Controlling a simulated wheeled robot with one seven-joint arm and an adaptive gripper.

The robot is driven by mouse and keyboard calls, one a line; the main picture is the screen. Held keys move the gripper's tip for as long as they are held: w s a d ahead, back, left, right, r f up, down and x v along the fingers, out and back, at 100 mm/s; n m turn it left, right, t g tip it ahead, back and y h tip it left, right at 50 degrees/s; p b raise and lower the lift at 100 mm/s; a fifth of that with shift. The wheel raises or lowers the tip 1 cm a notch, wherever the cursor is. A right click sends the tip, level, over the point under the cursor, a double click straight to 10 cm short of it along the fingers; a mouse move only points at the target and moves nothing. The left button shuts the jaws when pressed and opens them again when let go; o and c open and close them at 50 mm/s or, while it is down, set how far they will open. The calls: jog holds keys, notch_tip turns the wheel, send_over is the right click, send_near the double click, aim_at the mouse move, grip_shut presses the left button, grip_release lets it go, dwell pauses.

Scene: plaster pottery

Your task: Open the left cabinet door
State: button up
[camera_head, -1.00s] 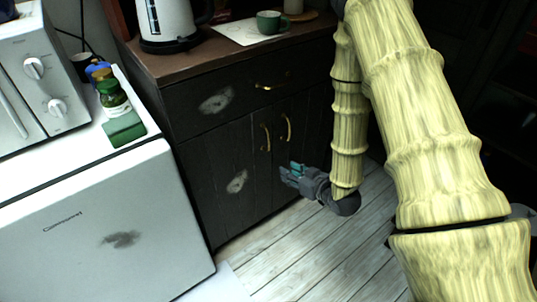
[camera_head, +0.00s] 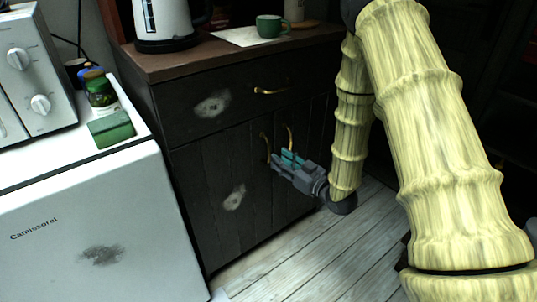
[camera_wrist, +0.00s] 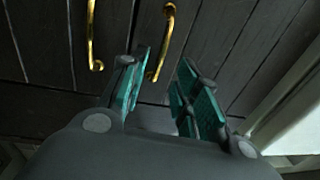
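The dark wooden cabinet has a left door (camera_head: 222,195) and a right door (camera_head: 310,118), both closed in the head view. The left door's curved brass handle (camera_head: 265,146) and the right door's handle (camera_head: 290,137) stand side by side near the middle seam. My gripper (camera_head: 279,164) is in front of the doors, its fingertips by the left handle's lower end. In the wrist view my gripper (camera_wrist: 163,90) is open with teal finger pads. One brass handle (camera_wrist: 166,40) runs into the gap between the fingers, near the picture-left finger; the other (camera_wrist: 92,40) lies outside. Contact cannot be told.
A drawer with a brass handle (camera_head: 270,91) is above the doors. A white appliance (camera_head: 85,225) stands close at the cabinet's left. A kettle (camera_head: 165,22) and a green mug (camera_head: 271,26) are on top. Plank floor (camera_head: 300,255) is clear in front.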

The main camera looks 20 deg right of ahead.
aim_at(269, 153)
jog(key=b+x, duration=0.1)
jog(key=x, duration=0.5)
jog(key=shift+w+a, duration=0.15)
jog(key=shift+w, duration=0.05)
grip_shut()
jog(key=shift+a, duration=0.15)
jog(key=shift+s, duration=0.1)
